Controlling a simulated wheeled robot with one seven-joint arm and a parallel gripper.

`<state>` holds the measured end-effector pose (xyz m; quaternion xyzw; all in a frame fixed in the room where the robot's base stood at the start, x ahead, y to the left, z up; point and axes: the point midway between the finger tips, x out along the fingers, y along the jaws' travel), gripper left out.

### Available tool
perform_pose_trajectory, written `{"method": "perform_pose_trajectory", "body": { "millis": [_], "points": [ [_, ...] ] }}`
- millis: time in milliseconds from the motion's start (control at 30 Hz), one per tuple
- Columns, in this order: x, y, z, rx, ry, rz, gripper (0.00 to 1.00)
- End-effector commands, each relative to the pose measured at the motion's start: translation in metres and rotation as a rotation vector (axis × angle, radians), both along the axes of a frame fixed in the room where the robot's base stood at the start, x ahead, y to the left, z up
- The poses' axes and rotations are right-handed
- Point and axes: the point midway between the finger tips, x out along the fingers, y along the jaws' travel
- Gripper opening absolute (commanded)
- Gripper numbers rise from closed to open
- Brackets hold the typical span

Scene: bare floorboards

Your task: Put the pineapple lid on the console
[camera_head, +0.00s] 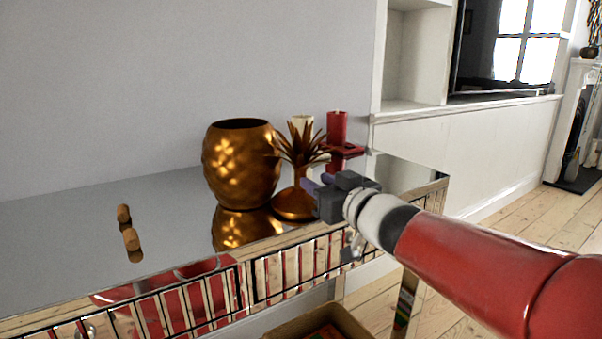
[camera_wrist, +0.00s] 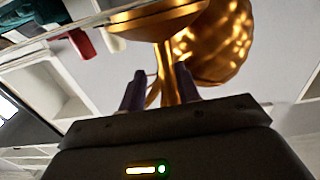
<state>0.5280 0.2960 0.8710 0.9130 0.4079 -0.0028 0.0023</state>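The golden pineapple lid (camera_head: 294,204), with a cone base and spiky leaves, stands upright at the console's right part, right of the golden pineapple pot (camera_head: 241,165). Its base looks to be on the mirrored top; exact contact is unclear. My gripper (camera_head: 312,184) reaches it from the right at its narrow neck. In the wrist view the purple fingers (camera_wrist: 160,82) stand apart on either side of the lid's neck (camera_wrist: 167,75), with a gap at the left finger. The pot (camera_wrist: 222,40) appears behind. The console (camera_head: 80,225) is mirrored with a slatted front.
A red candle (camera_head: 337,127) on a red holder and a pale candle (camera_head: 301,125) stand behind the lid. The console's left half is mostly clear. A box (camera_head: 318,325) sits below the front edge. A white cabinet (camera_head: 470,150) stands right.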

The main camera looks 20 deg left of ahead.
Motion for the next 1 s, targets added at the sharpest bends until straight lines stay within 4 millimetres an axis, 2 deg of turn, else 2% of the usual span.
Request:
{"method": "perform_pose_trajectory", "body": {
  "millis": [367,600,900,1000],
  "points": [
    [0.022,0.037,-0.001,0.006,-0.002,0.03,0.33],
    [0.044,0.062,-0.002,0.005,-0.003,0.027,0.33],
    [0.047,0.067,0.0,0.006,-0.004,0.027,0.33],
    [0.047,0.067,0.0,0.006,-0.004,0.027,0.2]
  ]
}}
